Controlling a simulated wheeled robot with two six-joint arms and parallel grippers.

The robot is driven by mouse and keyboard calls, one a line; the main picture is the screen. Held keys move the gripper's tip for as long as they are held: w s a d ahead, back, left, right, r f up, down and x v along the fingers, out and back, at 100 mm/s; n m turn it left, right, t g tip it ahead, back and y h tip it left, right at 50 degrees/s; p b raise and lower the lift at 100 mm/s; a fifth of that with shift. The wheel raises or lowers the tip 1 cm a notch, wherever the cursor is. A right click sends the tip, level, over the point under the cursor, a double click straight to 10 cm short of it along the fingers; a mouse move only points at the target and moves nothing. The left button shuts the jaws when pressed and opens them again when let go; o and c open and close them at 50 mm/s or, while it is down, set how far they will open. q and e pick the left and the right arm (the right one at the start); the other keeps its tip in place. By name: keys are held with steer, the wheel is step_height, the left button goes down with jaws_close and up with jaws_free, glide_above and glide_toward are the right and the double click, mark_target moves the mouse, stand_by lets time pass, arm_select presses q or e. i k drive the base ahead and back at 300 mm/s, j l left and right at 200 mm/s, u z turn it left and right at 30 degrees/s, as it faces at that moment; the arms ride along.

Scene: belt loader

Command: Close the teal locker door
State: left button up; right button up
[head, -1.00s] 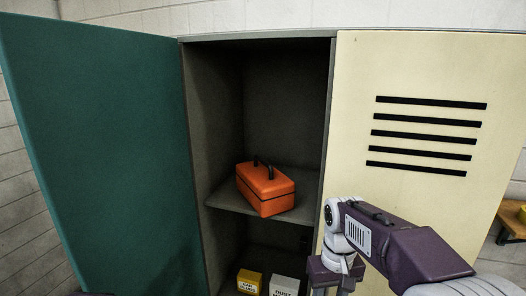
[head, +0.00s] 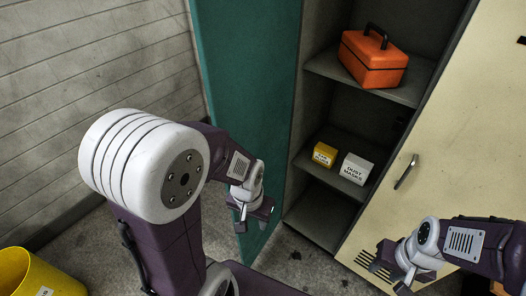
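The teal locker door (head: 240,90) stands open, swung out on the left side of the locker with its flat face showing. Its handle is not visible. My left gripper (head: 252,219) is in front of the door's lower part, its fingers apart and empty. I cannot tell whether it touches the door. My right gripper (head: 392,270) is low in front of the cream door (head: 440,140), its fingers seemingly apart with nothing between them. The locker's open compartment (head: 325,85) shows between the two doors.
An orange toolbox (head: 375,58) sits on the upper shelf. A yellow box (head: 324,154) and a white dust-mask box (head: 356,168) stand on the shelf below. A yellow bin (head: 35,275) is at the lower left.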

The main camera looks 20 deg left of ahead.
mark_target(248, 50)
steer(key=k+j+z, duration=0.15)
steer(key=j, duration=0.25)
steer(key=j+z, duration=0.1)
steer(key=j, duration=0.35)
steer(key=k+j+z, duration=0.15)
steer(key=j, duration=0.25)
steer(key=k+j+z, duration=0.15)
steer(key=j, duration=0.2)
steer(key=i+j+z, duration=0.15)
steer(key=j, duration=0.3)
steer(key=i+j+z, duration=0.15)
steer(key=j, duration=0.25)
steer(key=j+z, duration=0.15)
steer(key=j, duration=0.3)
steer(key=i, duration=0.05)
